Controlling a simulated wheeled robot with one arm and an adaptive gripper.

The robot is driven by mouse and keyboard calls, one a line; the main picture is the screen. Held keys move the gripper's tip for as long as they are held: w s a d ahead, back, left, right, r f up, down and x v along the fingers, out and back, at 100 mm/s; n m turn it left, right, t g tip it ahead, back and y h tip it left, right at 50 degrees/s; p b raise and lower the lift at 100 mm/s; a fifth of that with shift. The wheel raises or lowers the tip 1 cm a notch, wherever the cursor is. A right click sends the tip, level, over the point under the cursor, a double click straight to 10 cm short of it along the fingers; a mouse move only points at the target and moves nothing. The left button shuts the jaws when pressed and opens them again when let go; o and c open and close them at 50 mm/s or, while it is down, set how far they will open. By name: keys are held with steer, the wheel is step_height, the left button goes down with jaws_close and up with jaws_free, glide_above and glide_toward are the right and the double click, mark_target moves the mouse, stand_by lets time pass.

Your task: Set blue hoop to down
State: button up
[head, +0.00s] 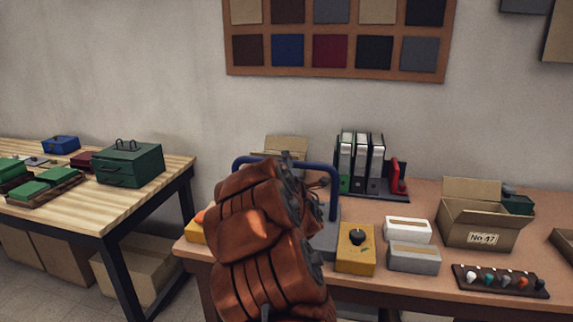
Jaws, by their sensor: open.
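The blue hoop (334,195) stands upright on a grey base (326,243) on the right-hand bench. Its top bar runs left behind my orange-covered arm, and its right leg shows clear. My arm hides the middle of the hoop and much of the base. My gripper (318,184) shows only as small dark parts just past the arm, close to the hoop's upper right. It is open with nothing seen in it. I cannot tell whether it touches the hoop.
A yellow box with a black knob (356,248) stands right of the base, with white and grey boxes (413,256) beside it. Binders (361,164) and a cardboard box (480,222) stand farther back and right. A wooden table (85,208) is at left.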

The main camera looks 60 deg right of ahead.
jaws_close()
stand_by(0.4)
